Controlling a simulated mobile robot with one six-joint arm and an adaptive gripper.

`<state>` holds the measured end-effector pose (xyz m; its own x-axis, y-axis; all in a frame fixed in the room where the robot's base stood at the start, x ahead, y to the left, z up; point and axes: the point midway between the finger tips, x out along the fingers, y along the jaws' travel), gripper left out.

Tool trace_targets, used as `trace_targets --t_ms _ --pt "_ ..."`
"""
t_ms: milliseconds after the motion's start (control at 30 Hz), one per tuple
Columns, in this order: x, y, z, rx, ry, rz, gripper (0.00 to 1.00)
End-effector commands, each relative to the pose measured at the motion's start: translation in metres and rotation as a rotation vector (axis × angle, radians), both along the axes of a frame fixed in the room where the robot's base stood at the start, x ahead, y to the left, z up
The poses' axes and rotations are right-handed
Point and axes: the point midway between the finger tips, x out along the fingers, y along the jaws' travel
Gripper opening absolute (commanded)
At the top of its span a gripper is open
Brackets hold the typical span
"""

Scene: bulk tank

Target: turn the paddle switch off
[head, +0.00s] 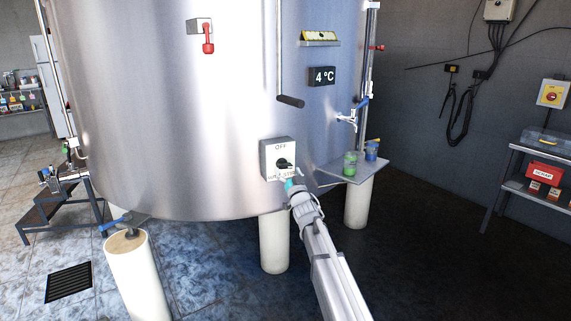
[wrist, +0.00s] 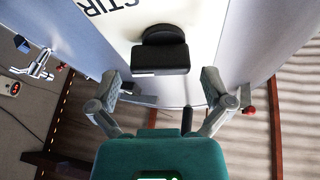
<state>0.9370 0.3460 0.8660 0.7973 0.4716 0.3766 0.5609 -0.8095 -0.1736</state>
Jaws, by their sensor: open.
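The paddle switch is a grey box (head: 266,164) on the front of the steel tank, with a black knob (head: 283,163). OFF is printed above the knob, and lettering below it is partly covered by my gripper. My gripper (head: 289,184) is at the box's lower edge. I cannot tell which mark the knob points to.
A small shelf (head: 340,176) with a green cup (head: 350,163) and a blue cup (head: 371,150) stands right of the switch. A blue-handled tap (head: 354,115) is above it. A black-ended rod (head: 290,101) hangs above the switch. A white leg (head: 273,245) is below.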

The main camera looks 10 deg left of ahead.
Motion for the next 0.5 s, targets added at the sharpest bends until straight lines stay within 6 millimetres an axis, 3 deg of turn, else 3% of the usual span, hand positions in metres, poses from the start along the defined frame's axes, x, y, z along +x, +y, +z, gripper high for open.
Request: trace_targets --t_ms 200,500 --pt "0.015 0.009 0.008 0.000 0.000 0.000 1.00" --pt "0.017 0.010 0.008 0.000 0.000 0.000 1.00"
